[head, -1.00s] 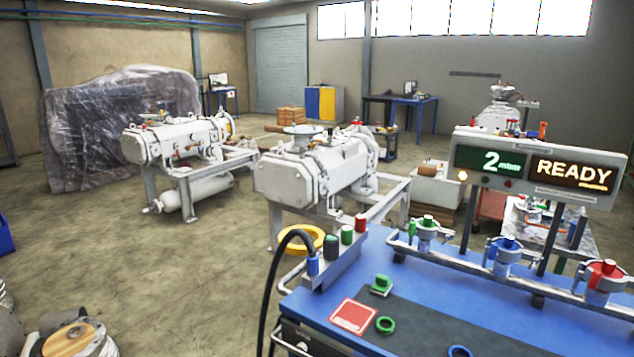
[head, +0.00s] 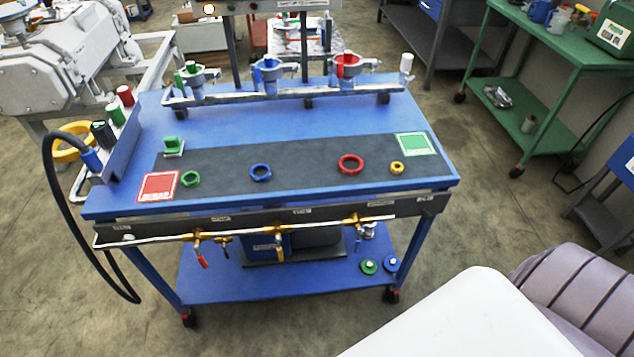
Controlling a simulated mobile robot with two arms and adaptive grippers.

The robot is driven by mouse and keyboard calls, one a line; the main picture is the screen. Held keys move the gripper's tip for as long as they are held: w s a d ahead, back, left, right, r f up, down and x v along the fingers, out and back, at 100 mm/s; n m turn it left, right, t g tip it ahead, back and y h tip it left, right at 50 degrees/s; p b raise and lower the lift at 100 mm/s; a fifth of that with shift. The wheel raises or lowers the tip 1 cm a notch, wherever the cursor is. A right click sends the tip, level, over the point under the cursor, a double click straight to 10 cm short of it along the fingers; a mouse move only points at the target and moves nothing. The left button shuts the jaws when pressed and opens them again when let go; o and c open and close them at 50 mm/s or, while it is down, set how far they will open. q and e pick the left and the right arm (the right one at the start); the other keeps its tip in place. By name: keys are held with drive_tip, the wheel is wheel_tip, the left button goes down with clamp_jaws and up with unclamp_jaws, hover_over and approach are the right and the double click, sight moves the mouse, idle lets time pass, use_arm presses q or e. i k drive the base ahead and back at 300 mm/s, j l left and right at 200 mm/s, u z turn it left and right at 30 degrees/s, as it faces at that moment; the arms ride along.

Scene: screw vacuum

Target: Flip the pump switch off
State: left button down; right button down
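A small green block on a pale base (head: 174,145), which looks like a switch, sits at the left rear of the dark mat (head: 320,165) on the blue cart. Its on or off position is too small to tell. A dark blue unit that may be the pump (head: 270,246) stands on the cart's lower shelf, partly hidden by the front rail. Neither of my grippers is in view.
Red and green cards (head: 158,187) (head: 413,144) and several coloured rings lie on the cart (head: 270,205). A rail with clamps (head: 300,94) runs along its back. Valves with handles (head: 281,236) hang in front. A black hose (head: 66,220) loops at left. A green bench (head: 545,70) stands right.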

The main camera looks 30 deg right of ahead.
sight(425, 213)
drive_tip(key=z, duration=0.8)
drive_tip(key=k, duration=0.05)
